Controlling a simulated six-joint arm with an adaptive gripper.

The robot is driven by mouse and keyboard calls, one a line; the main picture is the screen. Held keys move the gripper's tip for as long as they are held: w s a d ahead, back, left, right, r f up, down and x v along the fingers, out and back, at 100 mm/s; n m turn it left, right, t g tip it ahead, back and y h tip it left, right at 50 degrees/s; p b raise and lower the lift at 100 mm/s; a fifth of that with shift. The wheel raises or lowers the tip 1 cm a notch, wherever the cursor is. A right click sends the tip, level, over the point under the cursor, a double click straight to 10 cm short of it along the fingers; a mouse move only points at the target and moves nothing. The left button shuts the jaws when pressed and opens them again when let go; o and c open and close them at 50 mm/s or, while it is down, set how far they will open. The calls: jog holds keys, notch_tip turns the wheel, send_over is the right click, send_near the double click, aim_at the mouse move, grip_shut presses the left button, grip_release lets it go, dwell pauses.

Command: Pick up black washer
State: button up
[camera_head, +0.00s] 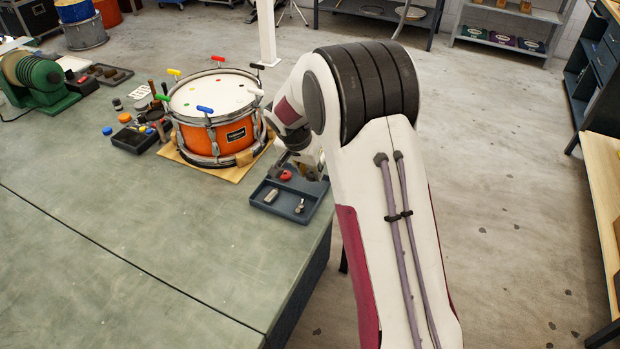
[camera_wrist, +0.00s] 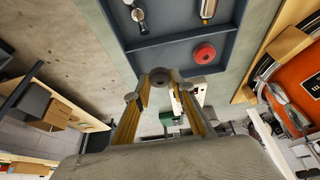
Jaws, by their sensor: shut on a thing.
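The black washer (camera_wrist: 160,75) is a dark round ring with a small hole. In the wrist view it sits between the two fingertips of my gripper (camera_wrist: 161,84), which is shut on it. The washer shows against the edge of the dark blue tray (camera_wrist: 150,58); its height over the tray is hard to tell. In the head view my gripper is mostly hidden behind my arm, near the back of the tray (camera_head: 318,191), and I cannot make out the washer there.
A red round part (camera_wrist: 204,53) lies in the tray beside the washer. Small metal parts (camera_head: 299,206) lie in the front compartments. An orange drum (camera_head: 232,138) on a wooden board stands left of the tray. The bench front (camera_head: 140,260) is clear.

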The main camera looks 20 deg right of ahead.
aim_at(310, 176)
jog(key=shift+r, duration=3.2)
